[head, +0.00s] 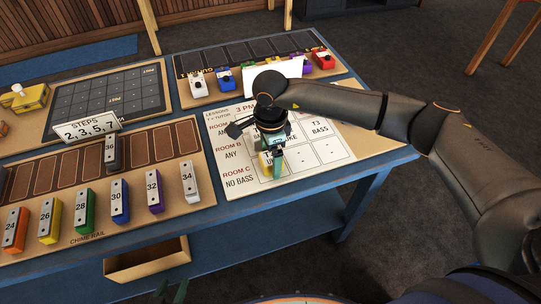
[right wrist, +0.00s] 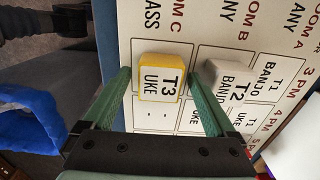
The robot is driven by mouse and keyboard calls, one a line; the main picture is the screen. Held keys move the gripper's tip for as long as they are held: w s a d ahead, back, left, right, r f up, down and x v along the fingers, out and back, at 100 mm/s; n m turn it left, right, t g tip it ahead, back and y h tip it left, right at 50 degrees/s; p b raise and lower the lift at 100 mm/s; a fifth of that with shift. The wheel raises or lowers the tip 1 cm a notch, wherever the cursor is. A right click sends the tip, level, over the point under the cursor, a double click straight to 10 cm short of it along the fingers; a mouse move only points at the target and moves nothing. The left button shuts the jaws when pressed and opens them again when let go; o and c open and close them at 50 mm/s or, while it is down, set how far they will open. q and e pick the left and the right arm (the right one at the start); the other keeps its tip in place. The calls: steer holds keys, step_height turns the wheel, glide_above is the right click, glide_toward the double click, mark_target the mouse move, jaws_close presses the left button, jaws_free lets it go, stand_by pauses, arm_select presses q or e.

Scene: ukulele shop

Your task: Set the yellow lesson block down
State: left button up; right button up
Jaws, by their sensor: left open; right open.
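The yellow lesson block (right wrist: 163,78), labelled T3 UKE, sits on the white lesson board (head: 238,184), in the first column of the Room C row beside "NO BASS". In the head view it is mostly hidden by my right gripper (head: 272,165). In the right wrist view my right gripper (right wrist: 161,82) is open, its green fingers on either side of the block with a gap at the left finger. A pale T2 BANJO block (right wrist: 225,74) sits one row up. My left gripper (head: 172,291) is partly in view at the bottom edge, open and empty.
The chime rail (head: 88,236) with several coloured bars lies to the left, with a "STEPS" sign (head: 92,128) behind it.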

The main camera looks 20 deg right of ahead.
mark_target(270, 158)
step_height(270, 158, up, 12)
steer(key=b, duration=0.1)
